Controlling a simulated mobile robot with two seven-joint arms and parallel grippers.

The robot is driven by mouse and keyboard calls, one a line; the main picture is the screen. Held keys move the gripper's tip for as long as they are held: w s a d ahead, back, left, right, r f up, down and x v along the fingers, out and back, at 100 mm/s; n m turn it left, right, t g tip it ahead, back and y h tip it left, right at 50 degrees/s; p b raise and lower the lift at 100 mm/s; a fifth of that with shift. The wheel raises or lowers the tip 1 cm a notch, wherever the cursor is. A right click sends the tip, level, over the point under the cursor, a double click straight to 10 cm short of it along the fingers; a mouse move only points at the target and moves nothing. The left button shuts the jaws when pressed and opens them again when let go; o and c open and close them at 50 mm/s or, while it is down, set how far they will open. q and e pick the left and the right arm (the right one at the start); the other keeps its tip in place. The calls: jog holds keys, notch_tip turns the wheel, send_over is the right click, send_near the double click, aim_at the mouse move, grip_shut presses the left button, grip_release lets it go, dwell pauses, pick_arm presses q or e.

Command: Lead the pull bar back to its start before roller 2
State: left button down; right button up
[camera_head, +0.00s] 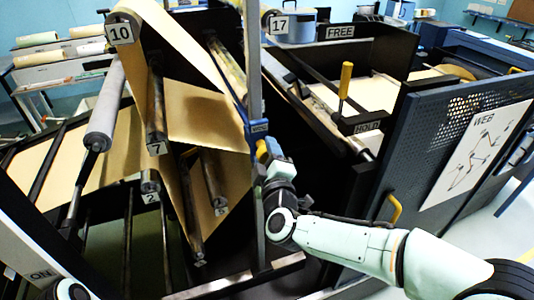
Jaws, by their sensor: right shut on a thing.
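Roller 2 (150,186) sits low left of centre, its number plate facing me. Brown kraft web (205,115) runs over roller 10 (120,33) and down past roller 7 (156,130). My right gripper (265,150) is at the right side of the rollers, beside an upright grey post. It is shut on what appears to be the pull bar, near a blue piece (257,128) at the post. The bar's length and the fingertips are mostly hidden, so I cannot tell how it lies against the web. My left gripper is out of view.
A blue perforated door (425,150) with a WEB diagram (474,150) stands open at right. A grey roller (106,105) slants at left. Dark frame bars crowd the lower left.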

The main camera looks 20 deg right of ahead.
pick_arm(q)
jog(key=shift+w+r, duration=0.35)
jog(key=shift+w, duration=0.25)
pick_arm(e)
jog(key=a+r, duration=0.5)
jog(key=r, duration=0.2)
jog(key=shift+s+a, duration=0.2)
jog(key=shift+s, duration=0.15)
jog(key=o, duration=1.8)
jog(key=shift+d, duration=0.15)
jog(key=shift+f, duration=0.1)
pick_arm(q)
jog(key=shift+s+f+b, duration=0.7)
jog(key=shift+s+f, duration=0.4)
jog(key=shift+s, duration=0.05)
pick_arm(e)
jog(key=s, duration=0.8)
jog(key=shift+d+f, duration=0.25)
jog(key=shift+f, duration=0.15)
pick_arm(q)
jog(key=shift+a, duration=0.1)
pick_arm(e)
jog(key=shift+w, duration=0.1)
